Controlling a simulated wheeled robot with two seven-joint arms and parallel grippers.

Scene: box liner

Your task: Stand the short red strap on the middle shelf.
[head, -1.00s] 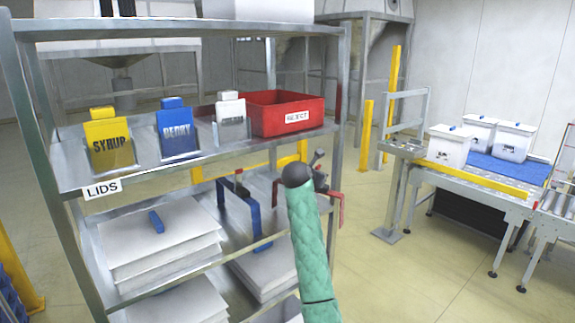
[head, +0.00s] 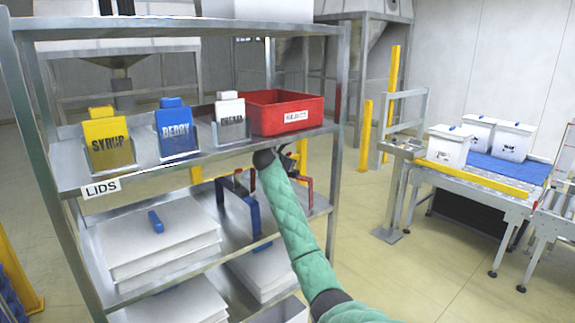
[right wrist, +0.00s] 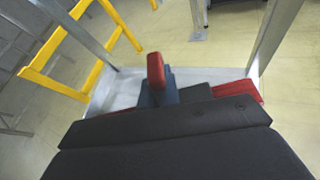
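The red strap (head: 308,187) is an arch with its legs pointing down, over the right part of the middle shelf (head: 195,267). My right gripper (head: 277,160) appears shut on its top bar; my green sleeve hides the middle of it. I cannot tell whether its feet touch the shelf. In the right wrist view, red parts of the strap (right wrist: 247,90) show beside and beyond the dark fingers, which hide the grip. A blue strap (head: 254,212) stands upright on the same shelf, just left of the red one. My left gripper is not in view.
Above are yellow, blue and white lid holders and a red reject bin (head: 286,115), close over my right gripper. White lids (head: 160,235) are stacked at the left of the middle shelf. A shelf post (head: 336,150) stands right of my gripper. A conveyor (head: 480,180) stands further right.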

